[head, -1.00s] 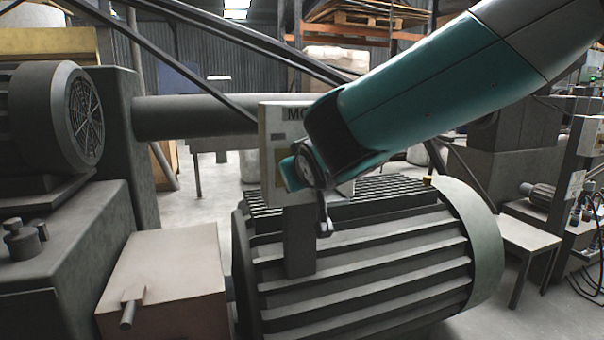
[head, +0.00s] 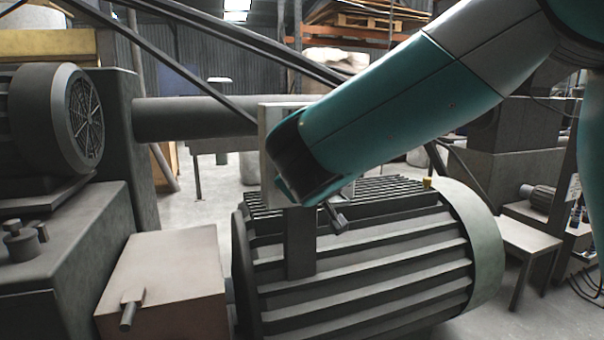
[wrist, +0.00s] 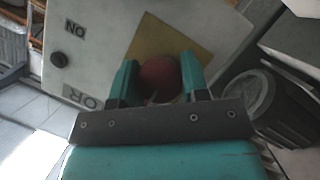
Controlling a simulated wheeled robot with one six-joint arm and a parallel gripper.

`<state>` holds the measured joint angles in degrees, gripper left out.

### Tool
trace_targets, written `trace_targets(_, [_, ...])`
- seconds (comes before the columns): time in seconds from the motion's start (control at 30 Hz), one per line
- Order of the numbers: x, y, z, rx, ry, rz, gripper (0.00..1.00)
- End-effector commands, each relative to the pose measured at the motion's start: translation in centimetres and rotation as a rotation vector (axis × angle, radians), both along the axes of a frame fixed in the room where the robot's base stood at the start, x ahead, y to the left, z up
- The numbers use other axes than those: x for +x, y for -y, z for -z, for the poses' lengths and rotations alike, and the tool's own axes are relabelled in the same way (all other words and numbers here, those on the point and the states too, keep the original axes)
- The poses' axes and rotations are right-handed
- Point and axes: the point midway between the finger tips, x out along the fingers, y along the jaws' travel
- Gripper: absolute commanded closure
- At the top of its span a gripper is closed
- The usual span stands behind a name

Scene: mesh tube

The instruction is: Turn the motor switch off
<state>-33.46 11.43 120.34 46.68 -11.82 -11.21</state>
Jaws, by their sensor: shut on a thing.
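The motor switch box (wrist: 105,45) is a pale panel that fills the top of the wrist view, seen tilted. It bears an "ON" label (wrist: 75,30), a dark round button or lamp (wrist: 59,60) and a yellow plate (wrist: 205,45). A round red switch knob (wrist: 158,82) is on the yellow plate. My gripper (wrist: 159,64) has its two teal fingers on either side of the knob and is shut on it.
A large ribbed motor (head: 370,250) stands just below the box. Another motor (head: 60,115) on a dark machine is at the left, with a pale box (head: 165,275) in front. A thick pipe (head: 190,118) and slanted bars run behind.

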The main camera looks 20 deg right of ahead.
Motion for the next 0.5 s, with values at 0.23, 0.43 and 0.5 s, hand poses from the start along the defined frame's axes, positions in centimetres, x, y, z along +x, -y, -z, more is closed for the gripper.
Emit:
trace_targets(0.23, [-0.12,0.10,0.48,-0.004,-0.012,0.002,0.82])
trace_targets(0.43, [-0.06,0.05,0.29,-0.002,-0.008,0.001,0.33])
trace_targets(0.5, [-0.05,0.03,0.24,-0.001,-0.006,0.001,0.33])
